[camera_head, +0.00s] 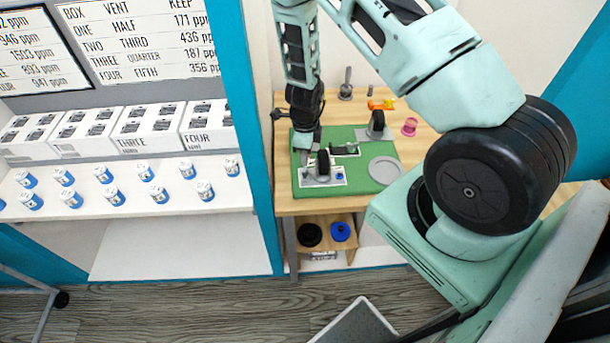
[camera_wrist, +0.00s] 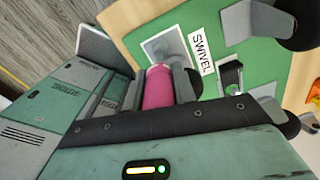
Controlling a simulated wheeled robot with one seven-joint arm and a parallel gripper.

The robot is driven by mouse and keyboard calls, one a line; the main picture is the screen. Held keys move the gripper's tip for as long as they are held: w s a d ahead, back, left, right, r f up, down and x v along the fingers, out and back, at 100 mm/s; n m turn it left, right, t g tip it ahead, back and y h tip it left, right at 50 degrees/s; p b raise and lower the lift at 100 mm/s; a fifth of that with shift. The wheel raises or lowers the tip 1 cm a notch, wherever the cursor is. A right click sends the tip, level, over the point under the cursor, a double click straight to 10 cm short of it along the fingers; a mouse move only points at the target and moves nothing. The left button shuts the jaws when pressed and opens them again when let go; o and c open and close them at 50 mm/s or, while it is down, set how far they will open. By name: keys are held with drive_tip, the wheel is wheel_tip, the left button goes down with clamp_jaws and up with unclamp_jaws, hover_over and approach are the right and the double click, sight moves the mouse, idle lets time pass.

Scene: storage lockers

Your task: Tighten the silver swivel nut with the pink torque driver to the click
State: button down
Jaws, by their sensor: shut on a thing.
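My gripper (camera_wrist: 160,88) is shut on the pink torque driver (camera_wrist: 157,90) in the wrist view. The driver's pink handle sits between the fingers, and its tip points toward a pale card with a grey fixture (camera_wrist: 166,46) on the green mat, beside a "SWIVEL" label (camera_wrist: 202,50). In the head view my gripper (camera_head: 306,152) is low over the left part of the green mat (camera_head: 345,193), by a grey fixture. I cannot make out the silver swivel nut. Whether the driver's tip touches anything is hidden.
The mat lies on a wooden table (camera_head: 285,205). A grey round dish (camera_head: 385,170), a grey stand with a dark part (camera_head: 376,127), a pink spool-like thing (camera_head: 409,126) and an orange item (camera_head: 381,104) are to the right. A shelf of small cans (camera_head: 145,173) stands left, past a blue post.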

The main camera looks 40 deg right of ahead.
drive_tip(key=n, duration=0.1)
drive_tip(key=n+b, duration=0.1)
drive_tip(key=n, duration=0.2)
drive_tip(key=shift+f+b, duration=0.25)
drive_tip(key=shift+b, duration=0.1)
drive_tip(key=n, duration=0.2)
drive_tip(key=shift+n+b, duration=0.4)
drive_tip(key=n+b, duration=0.1)
drive_tip(key=n, duration=0.3)
drive_tip(key=shift+n, duration=0.3)
drive_tip(key=n, duration=0.3)
drive_tip(key=shift+r, duration=0.25)
drive_tip(key=shift+b, duration=0.3)
drive_tip(key=shift+f+b, duration=0.6)
drive_tip(key=shift+f, duration=0.2)
drive_tip(key=shift+r, duration=0.1)
